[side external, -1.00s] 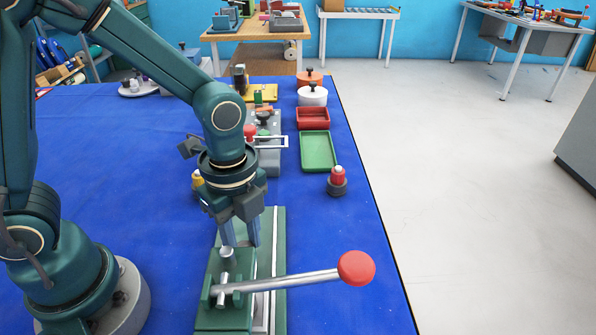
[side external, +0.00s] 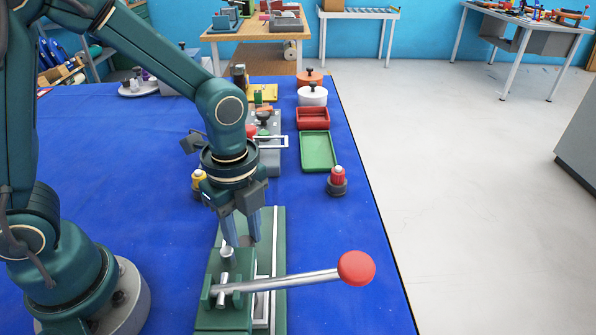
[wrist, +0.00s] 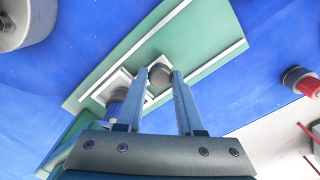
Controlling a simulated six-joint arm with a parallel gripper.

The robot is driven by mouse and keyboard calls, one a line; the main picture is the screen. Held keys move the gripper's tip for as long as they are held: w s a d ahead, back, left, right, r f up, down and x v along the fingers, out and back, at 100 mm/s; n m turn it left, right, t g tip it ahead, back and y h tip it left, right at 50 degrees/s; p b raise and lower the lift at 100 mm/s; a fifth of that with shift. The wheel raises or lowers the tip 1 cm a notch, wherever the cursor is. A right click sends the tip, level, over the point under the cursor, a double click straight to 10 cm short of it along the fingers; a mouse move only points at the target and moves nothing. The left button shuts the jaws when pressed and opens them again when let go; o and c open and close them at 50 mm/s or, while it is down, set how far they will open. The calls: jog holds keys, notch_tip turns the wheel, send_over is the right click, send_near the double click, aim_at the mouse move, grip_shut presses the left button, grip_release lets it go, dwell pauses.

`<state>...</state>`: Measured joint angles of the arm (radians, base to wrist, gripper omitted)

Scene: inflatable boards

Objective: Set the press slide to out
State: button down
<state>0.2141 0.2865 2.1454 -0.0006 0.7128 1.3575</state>
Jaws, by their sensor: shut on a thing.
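The press (side external: 215,270) has a green base, pale rails and a long silver lever ending in a red ball (side external: 356,268). The lever points right across the board. My gripper (side external: 239,243) points down over the press, behind the lever. In the wrist view my gripper (wrist: 162,74) has its two fingers on either side of a dark round knob (wrist: 160,75) on the press slide, and is shut on it. The pale slide block (wrist: 122,84) shows in part beside the left finger. In the side view my fingers partly hide the knob.
A red-topped dark cylinder (side external: 337,180) stands right of the press. A green tray (side external: 318,150), a red tray (side external: 312,118) and lidded pots (side external: 312,95) lie beyond it. A yellow-topped piece (side external: 198,180) stands close left of my gripper. Blue table surface is clear at left.

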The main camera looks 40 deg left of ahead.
jog(key=w+a, duration=0.7)
jog(key=shift+w+a, duration=0.25)
jog(key=shift+w, duration=0.05)
jog(key=c, duration=0.7)
grip_release()
jog(key=shift+o, duration=0.8)
jog(key=shift+s, duration=0.1)
jog(key=shift+r, duration=2.6)
jog(key=shift+r, duration=0.1)
